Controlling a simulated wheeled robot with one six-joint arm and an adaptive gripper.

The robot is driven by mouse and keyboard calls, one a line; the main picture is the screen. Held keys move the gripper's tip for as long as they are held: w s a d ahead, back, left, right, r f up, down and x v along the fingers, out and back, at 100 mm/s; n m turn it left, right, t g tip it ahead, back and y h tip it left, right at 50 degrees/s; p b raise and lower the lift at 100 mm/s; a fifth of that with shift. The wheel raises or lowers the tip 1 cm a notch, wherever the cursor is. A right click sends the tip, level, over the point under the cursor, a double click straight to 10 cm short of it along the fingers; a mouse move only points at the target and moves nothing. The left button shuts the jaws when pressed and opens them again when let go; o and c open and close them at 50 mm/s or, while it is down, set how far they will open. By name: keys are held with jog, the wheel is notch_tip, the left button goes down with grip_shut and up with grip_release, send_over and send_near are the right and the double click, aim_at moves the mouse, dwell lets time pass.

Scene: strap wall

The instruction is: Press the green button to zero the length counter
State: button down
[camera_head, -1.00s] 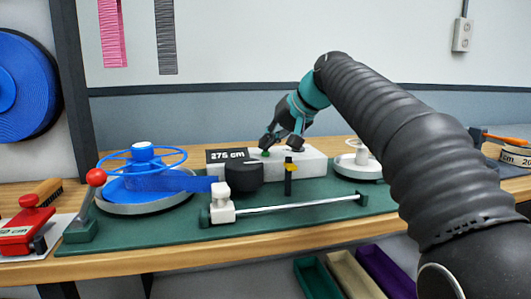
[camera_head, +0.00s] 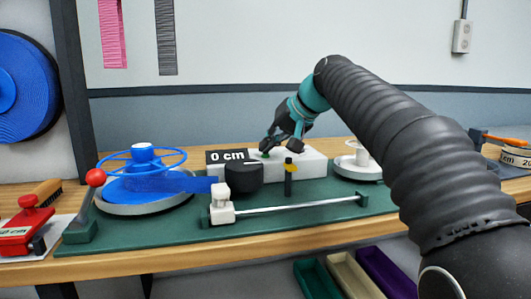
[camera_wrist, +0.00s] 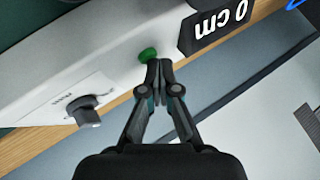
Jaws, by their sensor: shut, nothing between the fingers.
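The green button (camera_wrist: 148,55) sits on top of the white counter box (camera_head: 300,165). In the head view the button (camera_head: 265,154) shows just under my fingertips. The counter display (camera_head: 227,156) reads "0 cm"; it also shows in the wrist view (camera_wrist: 214,22). My gripper (camera_head: 280,147) is shut and empty, tilted down over the box. In the wrist view my fingertips (camera_wrist: 158,66) are close beside the button; I cannot tell whether they touch it.
A black knob (camera_wrist: 85,109) stands on the box near the button. A blue reel (camera_head: 143,180) is at left, a white reel (camera_head: 358,165) at right, a black cylinder (camera_head: 243,172) in front. A metal rod (camera_head: 300,204) crosses the green board. A red-knobbed lever (camera_head: 95,178) stands at left.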

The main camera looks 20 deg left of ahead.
jog(key=shift+r+p, duration=0.9)
notch_tip(320, 180, up, 3)
jog(key=p, duration=0.2)
jog(key=shift+p, duration=0.4)
jog(key=shift+r, duration=1)
